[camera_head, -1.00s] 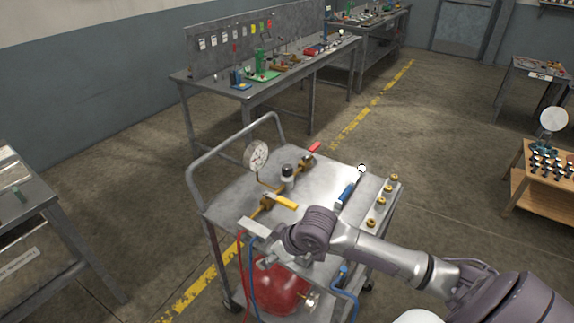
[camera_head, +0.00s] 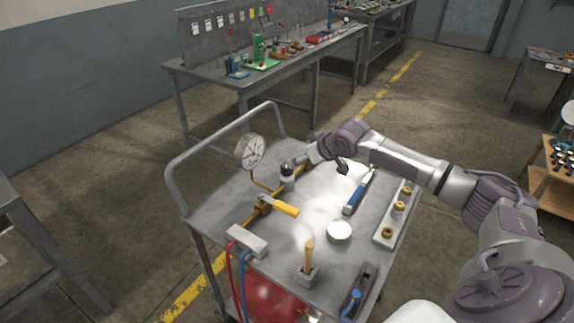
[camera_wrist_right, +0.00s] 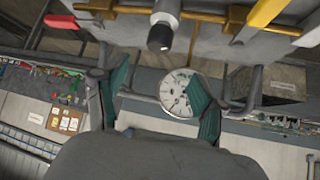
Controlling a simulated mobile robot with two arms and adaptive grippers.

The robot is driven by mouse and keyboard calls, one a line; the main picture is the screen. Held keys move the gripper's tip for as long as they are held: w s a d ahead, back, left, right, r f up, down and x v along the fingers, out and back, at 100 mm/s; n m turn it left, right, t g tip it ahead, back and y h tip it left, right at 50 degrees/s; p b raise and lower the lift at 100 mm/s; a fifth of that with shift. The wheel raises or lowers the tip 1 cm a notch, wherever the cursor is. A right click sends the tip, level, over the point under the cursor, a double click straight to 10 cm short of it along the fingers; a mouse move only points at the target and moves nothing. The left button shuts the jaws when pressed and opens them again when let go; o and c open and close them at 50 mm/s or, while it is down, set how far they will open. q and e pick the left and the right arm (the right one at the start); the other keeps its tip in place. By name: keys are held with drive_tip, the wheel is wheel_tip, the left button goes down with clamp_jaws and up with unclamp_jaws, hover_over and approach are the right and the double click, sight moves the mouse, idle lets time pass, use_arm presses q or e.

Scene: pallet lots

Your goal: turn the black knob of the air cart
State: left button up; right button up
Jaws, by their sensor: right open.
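The air cart (camera_head: 225,207) stands in front of me with a pressure gauge (camera_head: 250,151) and brass piping on its top. The black knob sits on a silver valve body (camera_head: 288,177) beside the gauge; in the head view my gripper partly covers it. In the right wrist view the dark-ended knob (camera_wrist_right: 160,37) shows at the top middle, with the gauge (camera_wrist_right: 181,94) lower behind it. My right gripper (camera_head: 297,163) is at the knob, coming from the right. In the wrist view its teal-padded fingers (camera_wrist_right: 160,80) are apart with nothing held between them. My left gripper is out of view.
A yellow lever (camera_head: 285,208), a blue-handled tool (camera_head: 354,197), a white round lid (camera_head: 339,232), a wooden-handled piece (camera_head: 309,256) and a strip with brass fittings (camera_head: 391,225) are on the cart. A workbench (camera_head: 250,88) stands behind.

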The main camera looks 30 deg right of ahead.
sight(287, 165)
drive_tip(key=x, duration=1.1)
drive_tip(key=shift+w+d+f, duration=0.2)
drive_tip(key=shift+w+f, duration=0.05)
drive_tip(key=shift+f, duration=0.05)
drive_tip(key=shift+r, duration=0.1)
drive_tip(key=c, duration=1.1)
